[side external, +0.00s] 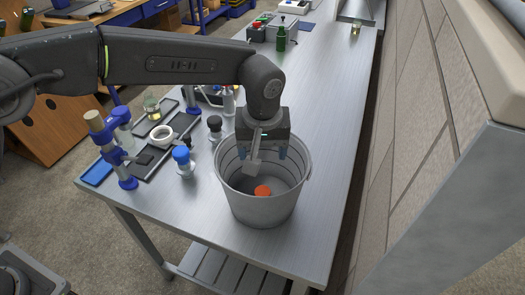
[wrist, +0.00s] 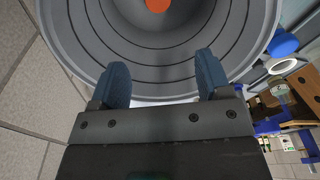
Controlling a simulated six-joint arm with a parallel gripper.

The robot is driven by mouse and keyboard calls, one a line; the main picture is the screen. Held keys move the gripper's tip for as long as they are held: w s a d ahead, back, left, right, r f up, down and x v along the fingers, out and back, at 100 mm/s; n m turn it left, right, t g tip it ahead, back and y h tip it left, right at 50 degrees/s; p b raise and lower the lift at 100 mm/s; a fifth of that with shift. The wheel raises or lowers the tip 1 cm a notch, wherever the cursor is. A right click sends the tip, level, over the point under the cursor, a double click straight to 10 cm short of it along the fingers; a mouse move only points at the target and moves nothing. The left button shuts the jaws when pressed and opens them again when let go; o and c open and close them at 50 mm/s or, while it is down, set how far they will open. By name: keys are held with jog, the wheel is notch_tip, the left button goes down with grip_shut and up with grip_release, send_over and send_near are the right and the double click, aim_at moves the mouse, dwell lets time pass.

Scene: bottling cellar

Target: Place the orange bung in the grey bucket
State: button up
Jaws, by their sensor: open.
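The grey bucket (side external: 262,216) stands upright on the metal table. The orange bung (side external: 263,190) lies inside it, on the bucket's floor. In the wrist view the bung (wrist: 158,4) shows at the top edge, partly cut off, within the ringed inside of the bucket (wrist: 125,65). My gripper (side external: 268,158) is over the bucket's mouth, pointing down. Its two blue fingers (wrist: 162,80) are wide apart with nothing between them. The bung is apart from the fingers and below them.
Left of the bucket stand a blue-topped bottle stopper (side external: 182,160), a dark-topped one (side external: 215,128), a white ring (side external: 161,135) and a blue clamp stand (side external: 112,150). A green bottle (side external: 281,36) stands farther back. The table (side external: 325,120) is clear right of the bucket, beside the wall.

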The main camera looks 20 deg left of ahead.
notch_tip(320, 180, up, 6)
jog(key=shift+f, duration=0.1)
dwell(0.5)
jog(key=s+a+r+m+t, duration=0.1)
jog(key=s+a+r, duration=0.25)
jog(key=a, duration=0.25)
jog(key=s+a+r+h, duration=0.1)
jog(key=s+a+r, duration=0.1)
jog(key=a+r, duration=0.25)
jog(key=s+a+r+m+t, duration=0.1)
jog(key=s+a+r, duration=0.2)
jog(key=a, duration=0.4)
jog(key=s+a+f+m+t, duration=0.1)
jog(key=s+a+f, duration=0.1)
jog(key=s+a, duration=0.3)
jog(key=s+a+f+m+t, duration=0.1)
jog(key=s+a+f, duration=0.2)
jog(key=s, duration=0.8)
jog(key=a, duration=0.2)
jog(key=shift+a, duration=0.4)
